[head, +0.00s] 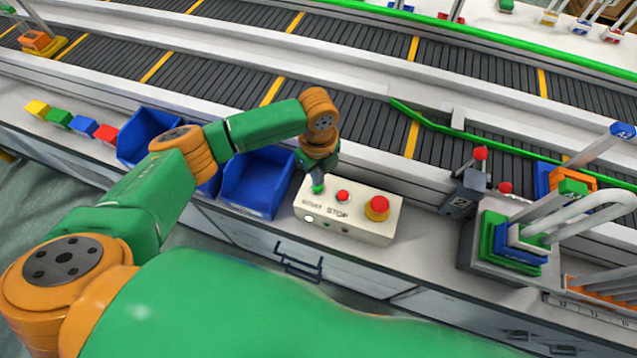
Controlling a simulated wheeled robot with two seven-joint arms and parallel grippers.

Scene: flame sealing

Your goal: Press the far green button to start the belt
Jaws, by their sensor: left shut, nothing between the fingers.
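The green button (318,189) sits at the far left of a cream control box (352,228), above the printed word START. My left gripper (318,180) points down right over it, shut and empty, with its tip at the button. I cannot tell whether the tip touches or presses it. A small red button (342,197) above the word STOP is just to the right, and a larger red mushroom button on a yellow collar (377,208) is further right. The grey ribbed belt (360,112) runs behind the box. My right gripper is not in view.
Blue bins (258,184) stand left of the box, with coloured blocks (83,126) beyond them. On the right is a grey fixture (485,262) with stacked green and blue parts. A green cable or strip (450,129) lies along the belt edge.

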